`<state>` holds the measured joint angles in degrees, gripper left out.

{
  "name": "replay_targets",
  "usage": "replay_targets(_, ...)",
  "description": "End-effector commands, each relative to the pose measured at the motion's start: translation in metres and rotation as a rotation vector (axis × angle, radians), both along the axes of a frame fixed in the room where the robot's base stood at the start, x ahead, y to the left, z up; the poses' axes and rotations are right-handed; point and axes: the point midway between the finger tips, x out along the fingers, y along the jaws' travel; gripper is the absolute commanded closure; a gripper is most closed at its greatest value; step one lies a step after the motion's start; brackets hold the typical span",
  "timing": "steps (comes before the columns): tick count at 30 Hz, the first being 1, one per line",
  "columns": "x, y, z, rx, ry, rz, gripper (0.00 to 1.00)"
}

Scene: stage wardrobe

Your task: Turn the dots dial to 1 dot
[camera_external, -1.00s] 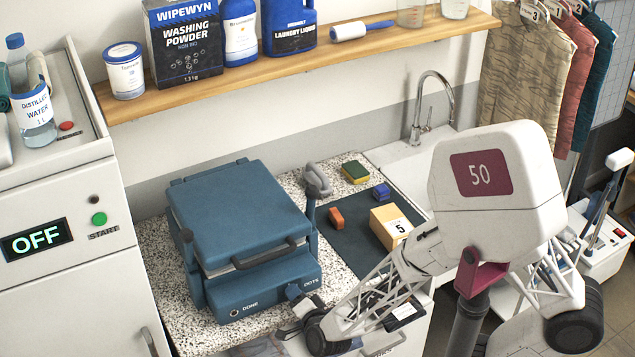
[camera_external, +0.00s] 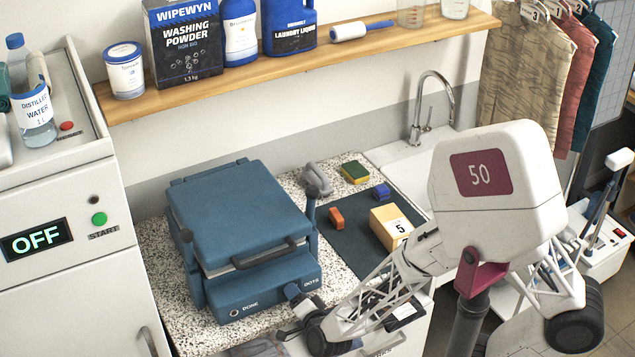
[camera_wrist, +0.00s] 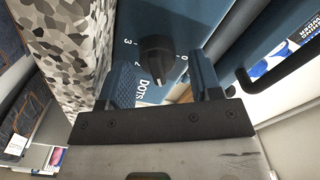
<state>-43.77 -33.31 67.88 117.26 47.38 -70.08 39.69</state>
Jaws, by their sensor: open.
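The dots dial (camera_wrist: 155,57) is a black knob on the blue front panel of the press (camera_external: 238,216). In the wrist view the DOTS label and the digits 3, 2 and 0 show around it. A pale mark shows on the knob's lower side; I cannot tell exactly which number it points to. My gripper (camera_wrist: 164,84) is open. Its two fingers stand on either side of the dial, with gaps at both sides. In the external view my gripper (camera_external: 297,299) is at the right end of the press's front, and hides the dial.
A dark handle (camera_external: 265,254) sticks out of the press front above the panel. A speckled counter (camera_external: 165,268) lies around the press. A dark mat (camera_external: 350,245) with an orange block (camera_external: 336,218) and a yellow box (camera_external: 392,226) is to the right.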

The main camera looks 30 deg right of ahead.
Motion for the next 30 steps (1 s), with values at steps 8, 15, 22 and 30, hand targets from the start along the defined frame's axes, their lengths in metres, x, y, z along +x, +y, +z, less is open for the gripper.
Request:
replay_targets(8, -0.018, 0.001, 0.000, 0.000, 0.000, 0.002, 0.41)
replay_targets(15, -0.042, 0.001, 0.000, 0.000, 0.000, 0.001, 0.41)
replay_targets(22, -0.061, 0.001, 0.000, 0.000, 0.000, 0.002, 0.41)
replay_targets(30, -0.073, 0.000, 0.000, 0.000, 0.000, 0.001, 0.41)
